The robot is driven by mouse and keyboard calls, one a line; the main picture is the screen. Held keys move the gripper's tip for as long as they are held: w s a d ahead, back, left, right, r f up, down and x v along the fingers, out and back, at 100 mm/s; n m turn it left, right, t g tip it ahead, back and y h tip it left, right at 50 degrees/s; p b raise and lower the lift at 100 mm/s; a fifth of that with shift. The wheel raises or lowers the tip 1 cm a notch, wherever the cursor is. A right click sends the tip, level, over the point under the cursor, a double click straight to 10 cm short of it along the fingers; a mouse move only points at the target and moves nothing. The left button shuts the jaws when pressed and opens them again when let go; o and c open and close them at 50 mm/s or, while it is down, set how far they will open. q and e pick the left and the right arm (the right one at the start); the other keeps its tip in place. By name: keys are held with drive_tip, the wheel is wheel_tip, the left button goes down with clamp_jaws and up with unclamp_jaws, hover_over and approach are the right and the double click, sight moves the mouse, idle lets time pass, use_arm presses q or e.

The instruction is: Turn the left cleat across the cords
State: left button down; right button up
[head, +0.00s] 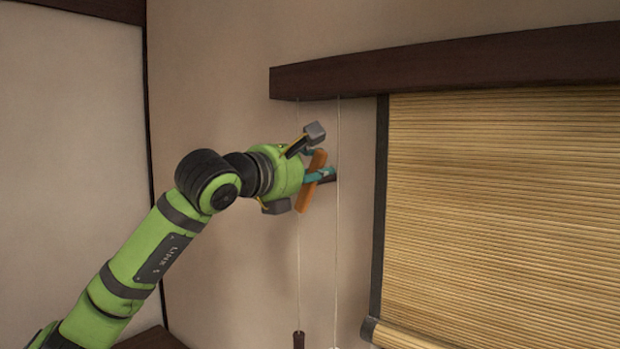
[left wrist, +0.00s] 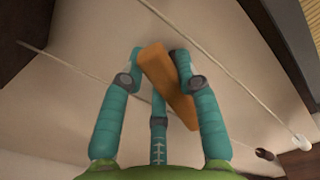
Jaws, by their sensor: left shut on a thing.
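The left cleat (head: 306,196) is an orange-brown bar by the wall, slightly tilted from upright in the head view. My left gripper (head: 321,175) is shut on it, with teal fingers on either side of its middle. In the left wrist view the cleat (left wrist: 167,84) runs slantwise between the fingertips (left wrist: 153,62). Two thin pale cords hang here: the left cord (head: 299,260) passes behind the gripper and cleat, and the right cord (head: 337,250) hangs just right of the fingertips. Whether the cleat touches either cord is hidden. My right gripper is out of view.
A dark wooden rail (head: 440,65) runs above. A bamboo blind (head: 500,200) with a dark frame edge is to the right. A dark pull (head: 298,340) ends the left cord; a white pull (left wrist: 301,141) ends the other. The wall left of the arm is clear.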

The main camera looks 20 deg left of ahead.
use_arm(q)
drive_tip(key=m, duration=0.1)
drive_tip(key=m+b, duration=0.1)
drive_tip(key=d+m+b, duration=0.1)
drive_tip(key=shift+s+f+m, duration=0.2)
drive_tip(key=shift+f+m, duration=0.05)
drive_tip(key=shift+m, duration=0.15)
drive_tip(key=m, duration=0.1)
drive_tip(key=m+b, duration=0.1)
drive_tip(key=shift+s+d+f+m, duration=0.1)
drive_tip(key=shift+d+f+m, duration=0.15)
drive_tip(key=shift+m, duration=0.15)
drive_tip(key=shift+s+d+f+m+b, duration=0.15)
drive_tip(key=shift+m+b, duration=0.25)
drive_tip(key=shift+m, duration=0.65)
drive_tip(key=shift+w+d+f+m+b, duration=0.1)
drive_tip(key=shift+f+m+b, duration=0.3)
drive_tip(key=shift+m, duration=0.7)
drive_tip(key=shift+s+d+f+m+b, duration=0.15)
drive_tip(key=shift+m+b, duration=0.3)
drive_tip(key=shift+m, duration=0.6)
drive_tip(key=shift+w, duration=0.1)
drive_tip(key=c, duration=0.9)
unclamp_jaws()
